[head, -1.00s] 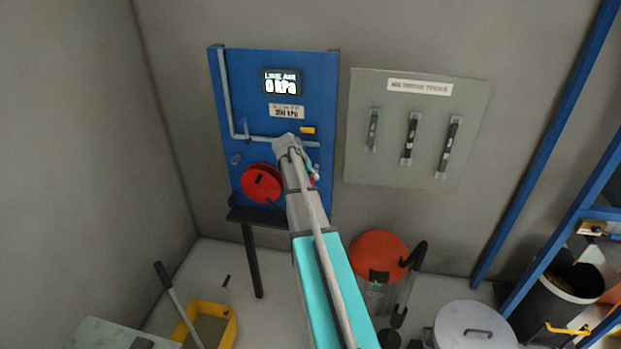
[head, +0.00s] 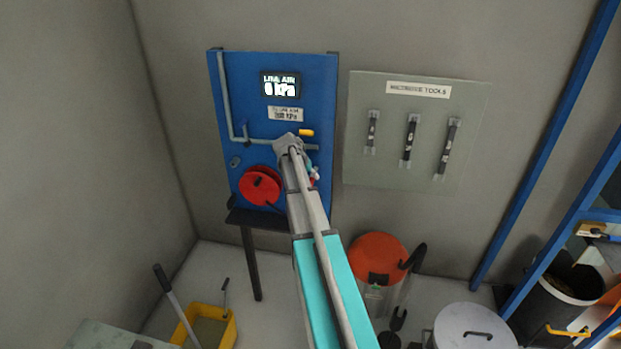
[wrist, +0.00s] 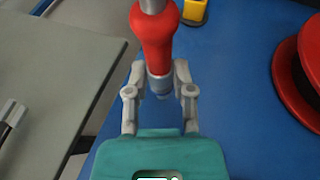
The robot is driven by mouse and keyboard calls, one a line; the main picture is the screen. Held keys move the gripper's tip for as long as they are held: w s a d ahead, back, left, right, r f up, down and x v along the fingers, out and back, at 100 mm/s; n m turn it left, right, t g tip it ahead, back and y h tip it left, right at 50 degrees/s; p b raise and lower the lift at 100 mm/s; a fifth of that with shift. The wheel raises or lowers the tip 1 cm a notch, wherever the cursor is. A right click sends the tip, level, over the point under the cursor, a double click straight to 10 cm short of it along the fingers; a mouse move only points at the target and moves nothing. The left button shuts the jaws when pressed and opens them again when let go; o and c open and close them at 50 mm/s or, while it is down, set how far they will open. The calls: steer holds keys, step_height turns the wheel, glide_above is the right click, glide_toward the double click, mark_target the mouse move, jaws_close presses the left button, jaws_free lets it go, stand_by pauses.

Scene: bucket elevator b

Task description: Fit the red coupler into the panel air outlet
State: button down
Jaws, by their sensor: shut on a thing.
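The red coupler (wrist: 153,35) is between the two grey fingertips of my gripper (wrist: 160,75) in the wrist view. The gripper is shut on its grey lower collar. A grey metal cylinder continues from its far end to the top picture edge; I cannot tell whether this is the coupler's own tip or the outlet. In the head view my gripper (head: 314,173) is small in front of the blue panel (head: 232,105), partly hidden by my arm, with a little red showing beside it. The panel air outlet is not clearly seen there. The panel display (head: 280,85) reads 0 kPa.
A red reel (head: 260,186) is on the panel to the left of my arm. A yellow part (wrist: 195,10) is close beside the coupler's far end. A grey tool board (head: 365,170) hangs to the right. A red-topped canister (head: 378,255) stands below.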

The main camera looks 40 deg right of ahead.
steer(key=shift+w+d, duration=0.35)
steer(key=shift+d, duration=0.05)
steer(key=shift+c, duration=2)
jaws_free()
steer(key=shift+s+a, duration=0.1)
steer(key=s+a, duration=0.6)
steer(key=a, duration=0.1)
step_height(320, 180, down, 15)
steer(key=b, duration=1.5)
steer(key=shift+d, duration=0.1)
